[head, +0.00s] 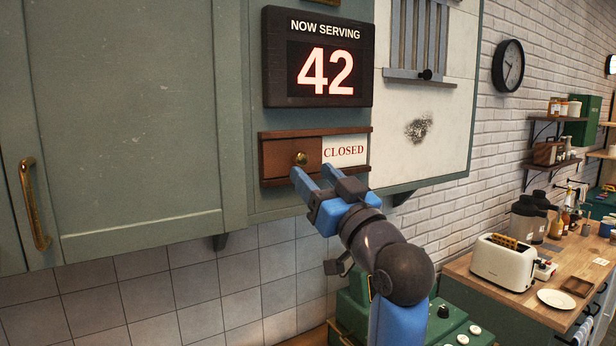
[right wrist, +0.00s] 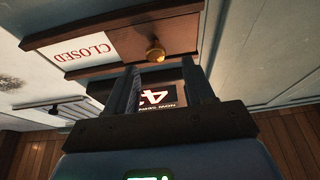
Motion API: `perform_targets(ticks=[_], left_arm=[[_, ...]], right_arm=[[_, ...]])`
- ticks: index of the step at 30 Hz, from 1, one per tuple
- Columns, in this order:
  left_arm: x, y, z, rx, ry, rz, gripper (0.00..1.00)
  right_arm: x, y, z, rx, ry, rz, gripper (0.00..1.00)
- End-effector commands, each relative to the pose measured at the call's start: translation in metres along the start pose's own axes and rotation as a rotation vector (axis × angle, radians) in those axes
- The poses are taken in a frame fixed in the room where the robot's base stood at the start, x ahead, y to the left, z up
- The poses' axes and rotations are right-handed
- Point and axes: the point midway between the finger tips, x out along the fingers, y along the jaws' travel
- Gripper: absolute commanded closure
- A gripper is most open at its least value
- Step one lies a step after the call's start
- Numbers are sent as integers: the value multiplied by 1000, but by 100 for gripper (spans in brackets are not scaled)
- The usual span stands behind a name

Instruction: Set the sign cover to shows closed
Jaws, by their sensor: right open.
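The sign is a wooden frame (head: 270,182) on the green cabinet front, below the number display. Its brown sliding cover (head: 282,157) sits at the left end, and the white plate reading CLOSED (head: 344,151) shows at the right. The cover carries a brass knob (head: 300,158), which also shows in the right wrist view (right wrist: 155,55). My right gripper (head: 309,178) is open, its fingertips just below the knob in the head view. In the right wrist view the knob appears just beyond the fingertips (right wrist: 159,72), with nothing between them. My left gripper is not seen.
A NOW SERVING display (head: 318,57) reading 42 hangs above the sign. A white panel with a grey slatted piece (head: 418,40) is to its right. A cabinet door with a brass handle (head: 34,205) is at left. A toaster (head: 503,262) and plate (head: 556,299) stand on the right counter.

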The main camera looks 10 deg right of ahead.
Motion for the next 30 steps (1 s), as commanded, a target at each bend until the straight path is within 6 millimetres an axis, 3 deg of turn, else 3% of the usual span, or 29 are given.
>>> perform_targets(ticks=[6,12,30], left_arm=[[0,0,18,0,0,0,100],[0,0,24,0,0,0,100],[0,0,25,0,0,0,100]], right_arm=[[-39,-1,3,-2,2,1,47],[-60,-1,1,-1,1,0,47],[-65,-2,-6,-3,32,-2,47]])
